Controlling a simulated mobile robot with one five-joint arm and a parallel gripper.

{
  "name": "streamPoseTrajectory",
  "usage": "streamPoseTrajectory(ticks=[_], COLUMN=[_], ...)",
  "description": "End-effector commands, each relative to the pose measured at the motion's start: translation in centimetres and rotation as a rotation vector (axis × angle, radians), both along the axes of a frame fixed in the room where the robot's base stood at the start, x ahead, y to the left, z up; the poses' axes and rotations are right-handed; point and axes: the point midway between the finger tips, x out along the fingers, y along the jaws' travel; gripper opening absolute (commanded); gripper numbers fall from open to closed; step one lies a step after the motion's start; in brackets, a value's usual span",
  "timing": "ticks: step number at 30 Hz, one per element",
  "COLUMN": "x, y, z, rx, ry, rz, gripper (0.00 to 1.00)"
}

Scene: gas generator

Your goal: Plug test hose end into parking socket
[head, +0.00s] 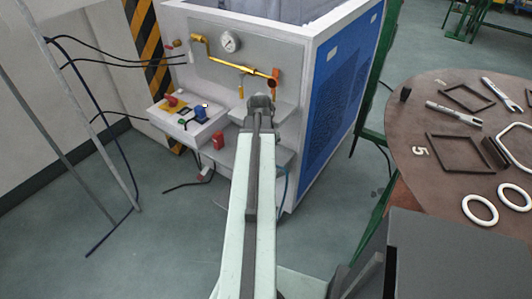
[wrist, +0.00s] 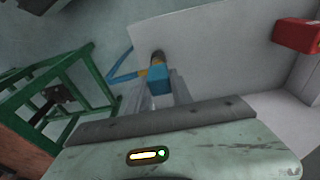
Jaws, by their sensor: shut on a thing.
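My gripper (wrist: 159,92) is shut on the blue test hose end (wrist: 158,78) in the wrist view. The hose end has a yellow-orange band and a dark round tip, and its blue hose bends off to the left. The tip lies against or just in front of a pale panel; I cannot tell whether it touches or sits in anything. I cannot make out the parking socket. In the head view my arm reaches to the generator cabinet (head: 318,95), and its end hides the gripper jaws. A bit of blue hose (head: 283,180) shows below the shelf.
The cabinet front has a pressure gauge (head: 229,42), a brass pipe (head: 235,66) and a control box (head: 187,122). A red block (head: 219,141) stands near my arm; it shows at upper right in the wrist view (wrist: 297,36). A brown round table (head: 430,115) with tools stands right.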

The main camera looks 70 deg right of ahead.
Motion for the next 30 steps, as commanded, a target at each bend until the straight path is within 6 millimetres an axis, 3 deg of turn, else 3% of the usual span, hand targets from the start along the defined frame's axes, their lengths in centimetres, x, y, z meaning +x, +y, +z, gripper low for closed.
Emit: streamPoseTrajectory(ticks=[14, 15, 18, 30], x=[0.0, 0.0, 0.0, 0.1], y=[0.0, 0.0, 0.0, 0.1], z=[-1.3, -1.3, -1.2, -0.6], rx=[0.000, 0.000, 0.000, 0.000], ry=[0.000, 0.000, 0.000, 0.000], rz=[0.000, 0.000, 0.000, 0.001], gripper=[0.00, 0.30, 0.52, 0.52])
